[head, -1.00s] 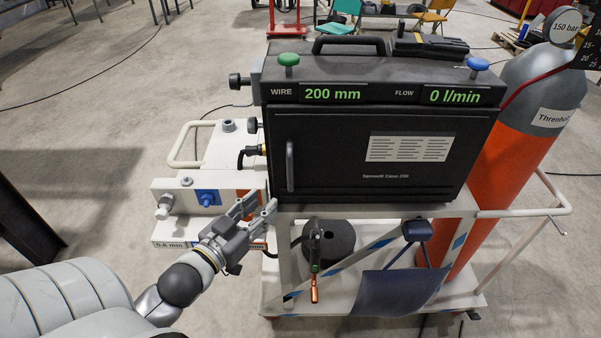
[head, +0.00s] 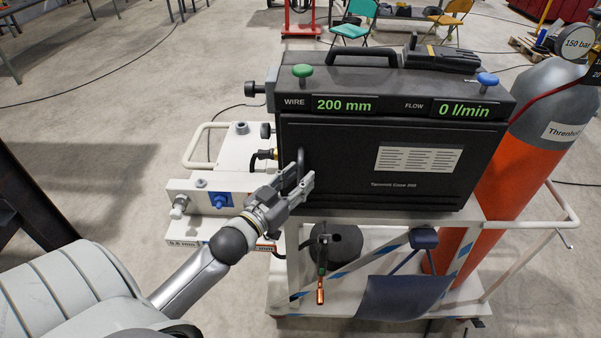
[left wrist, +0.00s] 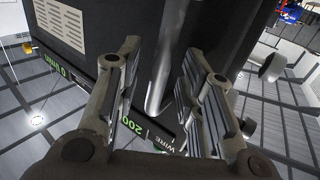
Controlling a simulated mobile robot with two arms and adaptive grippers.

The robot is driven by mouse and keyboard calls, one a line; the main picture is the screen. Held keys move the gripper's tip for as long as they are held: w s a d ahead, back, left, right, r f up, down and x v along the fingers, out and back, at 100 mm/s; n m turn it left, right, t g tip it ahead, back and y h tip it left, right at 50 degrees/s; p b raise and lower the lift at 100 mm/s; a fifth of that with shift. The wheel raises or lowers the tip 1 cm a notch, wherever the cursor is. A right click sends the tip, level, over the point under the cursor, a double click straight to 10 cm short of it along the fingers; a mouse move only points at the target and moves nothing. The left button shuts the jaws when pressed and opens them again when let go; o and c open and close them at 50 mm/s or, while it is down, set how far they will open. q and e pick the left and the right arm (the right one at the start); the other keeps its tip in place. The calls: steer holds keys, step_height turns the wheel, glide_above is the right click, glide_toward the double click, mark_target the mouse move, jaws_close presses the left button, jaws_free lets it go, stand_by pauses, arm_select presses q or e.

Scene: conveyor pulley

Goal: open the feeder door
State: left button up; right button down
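The feeder door (head: 350,170) is the dark front panel of the black wire feeder, with a white label, and it looks closed. Its vertical handle (head: 301,163) is at the door's left edge, partly hidden by my left gripper (head: 300,178). In the left wrist view the grey handle bar (left wrist: 166,62) stands between the two fingers of my left gripper (left wrist: 158,85). The fingers are apart, with a visible gap on the right side of the bar. My right gripper does not show.
The feeder stands on a white cart with a rail (head: 530,222). A torch (head: 321,265) hangs under the feeder.

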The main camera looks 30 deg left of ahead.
arm_select(q)
steer(key=shift+w, duration=0.7)
jaws_close()
steer(key=shift+d, duration=0.1)
